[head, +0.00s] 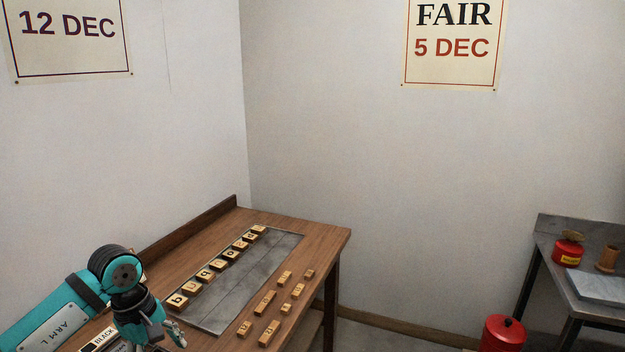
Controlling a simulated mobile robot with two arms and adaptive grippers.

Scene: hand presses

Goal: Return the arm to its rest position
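My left arm (62,318), teal and black with an "ARM L" label, comes in from the lower left. It reaches over the near left part of the wooden table. My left gripper (170,338) points down at the near edge of the picture, left of the grey metal plate. It is small and partly cut off by the bottom edge, so I cannot tell whether its fingers are open or shut. I see nothing clearly held in it. My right arm and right gripper are not in view.
The wooden table (318,238) bears a dark metal plate (240,290) with a row of letter blocks (214,264) and several loose blocks (265,302) beside it. A metal bench (560,228) and red bin (503,335) stand right.

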